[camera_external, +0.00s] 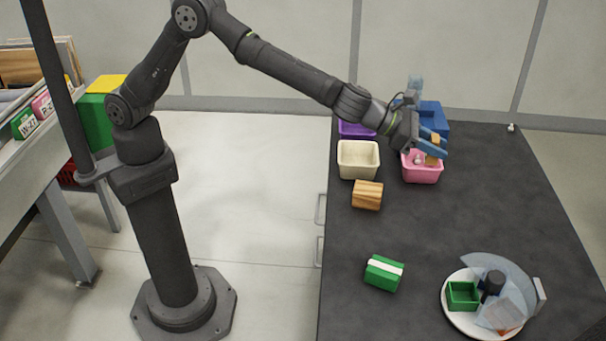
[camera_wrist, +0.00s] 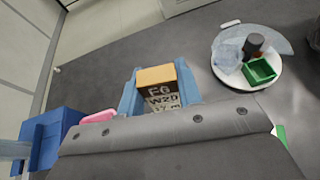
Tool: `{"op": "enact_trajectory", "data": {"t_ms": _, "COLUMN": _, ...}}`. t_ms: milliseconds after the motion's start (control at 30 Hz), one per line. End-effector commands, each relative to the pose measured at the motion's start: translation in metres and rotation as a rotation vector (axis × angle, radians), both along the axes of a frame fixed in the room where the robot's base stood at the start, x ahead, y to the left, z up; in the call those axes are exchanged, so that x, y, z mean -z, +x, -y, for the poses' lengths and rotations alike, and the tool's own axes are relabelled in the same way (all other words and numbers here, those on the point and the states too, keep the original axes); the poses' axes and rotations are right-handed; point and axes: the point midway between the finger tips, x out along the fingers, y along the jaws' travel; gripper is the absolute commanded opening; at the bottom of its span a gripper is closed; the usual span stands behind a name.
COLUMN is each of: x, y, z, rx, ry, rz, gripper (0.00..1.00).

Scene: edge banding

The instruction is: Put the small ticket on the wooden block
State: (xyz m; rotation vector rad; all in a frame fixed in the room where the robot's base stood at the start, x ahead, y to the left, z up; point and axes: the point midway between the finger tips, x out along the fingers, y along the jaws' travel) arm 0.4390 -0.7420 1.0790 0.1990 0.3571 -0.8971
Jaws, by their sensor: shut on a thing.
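My gripper (camera_external: 436,150) is shut on the small ticket (camera_external: 433,160), a little piece with an orange-tan edge, held above the pink bin. In the wrist view the ticket (camera_wrist: 158,88) sits between the blue fingers of my gripper (camera_wrist: 160,96), its dark and pale face printed with lettering that seems to read "FG W20". The wooden block (camera_external: 367,195) stands on the dark table in front of the cream bin, to the left of and nearer than my gripper. Its visible top is bare. The wooden block does not show in the wrist view.
The pink bin (camera_external: 422,174) with pale items, the cream bin (camera_external: 358,160), a purple bin (camera_external: 350,131) and a blue bin (camera_external: 434,117) stand at the back. A green block with a white band (camera_external: 384,272) and a round white plate (camera_external: 455,319) with a green box are nearer. The table's middle is clear.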

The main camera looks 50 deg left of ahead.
Motion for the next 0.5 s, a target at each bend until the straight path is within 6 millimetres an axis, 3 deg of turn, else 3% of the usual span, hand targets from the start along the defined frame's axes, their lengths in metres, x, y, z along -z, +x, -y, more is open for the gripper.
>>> {"op": "enact_trajectory", "data": {"t_ms": 167, "x": -0.002, "y": -0.026, "z": -0.030, "rx": 0.170, "ry": 0.013, "rz": 0.007, "gripper": 0.11}}
{"op": "enact_trajectory", "data": {"t_ms": 500, "x": 0.001, "y": -0.105, "z": -0.107, "rx": 0.525, "ry": 0.007, "rz": -0.004, "gripper": 0.11}}
